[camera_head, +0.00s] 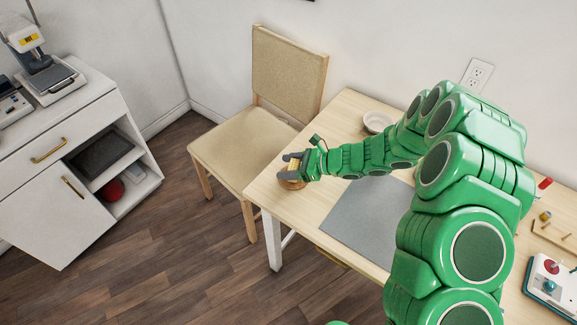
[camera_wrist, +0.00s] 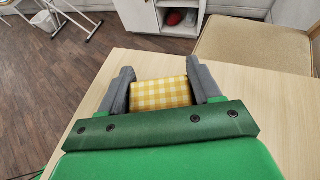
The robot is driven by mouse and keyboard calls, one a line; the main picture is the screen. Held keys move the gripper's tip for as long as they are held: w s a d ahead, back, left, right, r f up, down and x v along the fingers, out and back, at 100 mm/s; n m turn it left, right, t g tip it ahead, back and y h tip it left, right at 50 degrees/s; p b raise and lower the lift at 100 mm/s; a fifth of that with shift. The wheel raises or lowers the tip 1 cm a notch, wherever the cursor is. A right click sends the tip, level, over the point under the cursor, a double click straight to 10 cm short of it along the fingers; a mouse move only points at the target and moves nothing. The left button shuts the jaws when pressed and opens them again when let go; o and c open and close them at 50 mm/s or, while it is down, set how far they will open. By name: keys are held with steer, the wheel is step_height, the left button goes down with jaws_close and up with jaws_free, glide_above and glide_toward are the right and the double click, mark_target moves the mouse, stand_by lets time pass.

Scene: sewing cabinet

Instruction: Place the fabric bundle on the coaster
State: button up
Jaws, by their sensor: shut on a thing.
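The fabric bundle (camera_wrist: 160,94) is a yellow-and-white checked block between the two grey fingers of my gripper (camera_wrist: 159,70) in the wrist view. My gripper (camera_head: 291,168) is shut on it near the left end of the table in the head view. There only a small yellow patch of the bundle (camera_head: 294,165) shows between the fingers. A brown round piece, which looks like the coaster (camera_head: 291,185), lies on the tabletop just below the gripper, partly covered by it. The wrist view does not show the coaster. I cannot tell whether the bundle touches it.
The light wooden table (camera_head: 270,204) carries a grey mat (camera_head: 365,222) and a white bowl (camera_head: 376,122) at the back. A beige chair (camera_head: 240,150) stands against its left end. A white cabinet (camera_head: 60,160) is at far left. My arm spans the table's right part.

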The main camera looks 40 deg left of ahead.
steer(key=o, duration=1)
steer(key=shift+f, duration=0.1)
steer(key=shift+d+r, duration=0.2)
steer(key=shift+r, duration=0.05)
steer(key=v, duration=1.1)
steer(key=shift+w+d, duration=0.2)
steer(key=shift+d, duration=0.05)
steer(key=shift+r, duration=0.1)
